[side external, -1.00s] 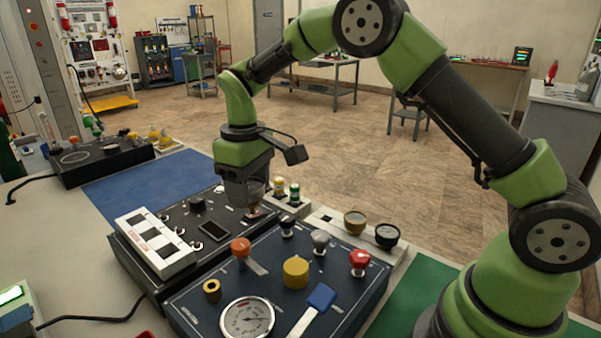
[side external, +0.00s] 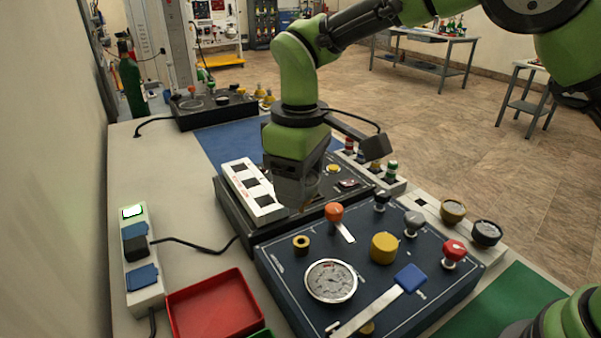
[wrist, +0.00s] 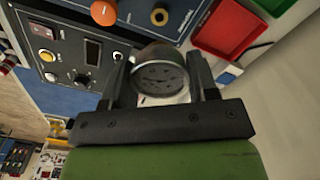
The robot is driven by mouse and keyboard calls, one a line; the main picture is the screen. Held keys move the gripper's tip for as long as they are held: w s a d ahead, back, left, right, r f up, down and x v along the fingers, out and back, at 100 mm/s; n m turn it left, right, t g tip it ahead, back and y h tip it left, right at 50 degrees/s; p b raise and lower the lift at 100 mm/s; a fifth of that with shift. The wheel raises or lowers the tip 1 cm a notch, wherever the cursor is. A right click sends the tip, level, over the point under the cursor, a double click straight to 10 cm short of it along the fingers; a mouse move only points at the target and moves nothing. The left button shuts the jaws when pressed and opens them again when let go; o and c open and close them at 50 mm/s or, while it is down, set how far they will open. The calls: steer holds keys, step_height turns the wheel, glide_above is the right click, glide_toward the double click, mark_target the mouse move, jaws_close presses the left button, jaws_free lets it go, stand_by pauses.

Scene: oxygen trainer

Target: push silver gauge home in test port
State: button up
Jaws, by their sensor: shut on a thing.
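My gripper (side external: 298,190) is shut on a round gauge. In the wrist view, the gauge (wrist: 158,80) has a silver-grey rim and a dark dial, and sits between the two fingers (wrist: 160,66). In the side view the jaws mostly hide it; a small brass-coloured tip (side external: 302,208) shows below them. A brass ring-shaped port (side external: 301,243) stands on the dark blue panel (side external: 285,275), below and nearer the camera than the gauge. The ring also shows in the wrist view (wrist: 159,17). The gauge appears apart from it. I cannot tell whether this ring is the test port.
An orange knob (side external: 334,211) stands close right of the gripper. A large dial (side external: 330,281), yellow knob (side external: 384,248) and blue-handled lever (side external: 410,277) are on the panel. A white slotted block (side external: 238,178) is left of the gripper. A red tray (side external: 190,325) lies front left.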

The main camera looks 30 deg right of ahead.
steer(key=shift+f, duration=2.65)
steer(key=shift+f, duration=1.6)
steer(key=o, duration=1.1)
steer(key=shift+r, duration=0.1)
step_height(320, 180, up, 10)
steer(key=shift+f, duration=0.1)
